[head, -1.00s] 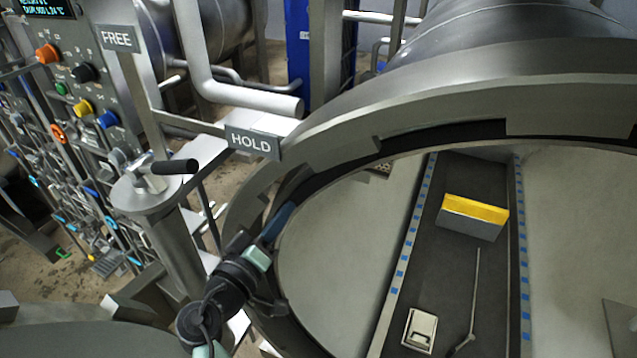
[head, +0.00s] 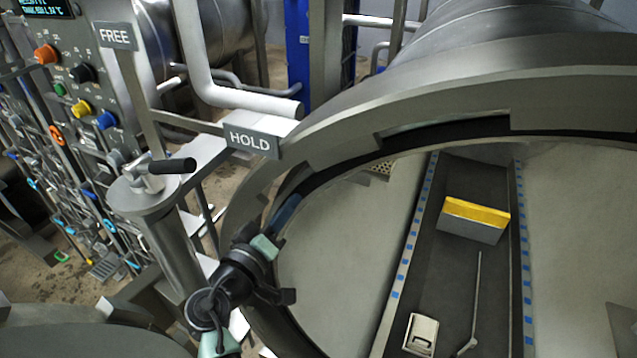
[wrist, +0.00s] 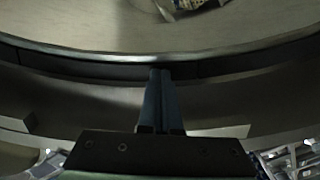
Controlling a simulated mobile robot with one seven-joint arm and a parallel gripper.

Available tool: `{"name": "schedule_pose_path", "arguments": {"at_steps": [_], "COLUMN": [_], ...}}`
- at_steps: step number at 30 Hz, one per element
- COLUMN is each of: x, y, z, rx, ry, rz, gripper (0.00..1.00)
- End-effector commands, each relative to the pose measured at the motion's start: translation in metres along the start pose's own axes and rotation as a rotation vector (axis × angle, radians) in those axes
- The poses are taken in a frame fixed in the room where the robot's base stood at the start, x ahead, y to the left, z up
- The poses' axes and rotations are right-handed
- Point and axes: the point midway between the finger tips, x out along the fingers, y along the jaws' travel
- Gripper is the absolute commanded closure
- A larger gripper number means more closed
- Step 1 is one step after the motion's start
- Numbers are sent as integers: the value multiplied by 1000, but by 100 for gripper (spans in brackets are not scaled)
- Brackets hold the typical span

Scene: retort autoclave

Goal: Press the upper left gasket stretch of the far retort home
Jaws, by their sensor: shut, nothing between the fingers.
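The far retort's open mouth ring (head: 345,137) fills the right of the head view. A dark gasket (head: 470,131) runs along its inner edge; it also crosses the wrist view as a dark band (wrist: 75,66). My gripper (head: 289,209) is at the left to upper left part of this ring, in front of the gasket. In the wrist view my gripper (wrist: 160,73) has its two dark blue fingers together and empty, with the tips at the band's near edge. I cannot tell whether they touch it. The gasket behind the fingers is hidden.
A HOLD sign (head: 251,140) and a lever with a black handle (head: 172,166) stand left of the ring. A control panel (head: 75,75) is further left. Inside the retort lie a yellow-topped block (head: 473,220), a pale latch-like item (head: 420,334) and a thin rod (head: 475,300).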

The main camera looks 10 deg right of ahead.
Motion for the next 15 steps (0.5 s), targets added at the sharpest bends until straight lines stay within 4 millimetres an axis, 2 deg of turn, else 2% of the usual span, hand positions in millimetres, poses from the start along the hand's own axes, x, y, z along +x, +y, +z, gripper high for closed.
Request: {"name": "schedule_pose_path", "arguments": {"at_steps": [7, 15], "x": [-4, -30], "y": [-1, -2], "z": [0, 0], "rx": [0, 1], "ry": [1, 2], "rz": [-2, -4], "gripper": [100, 100]}}
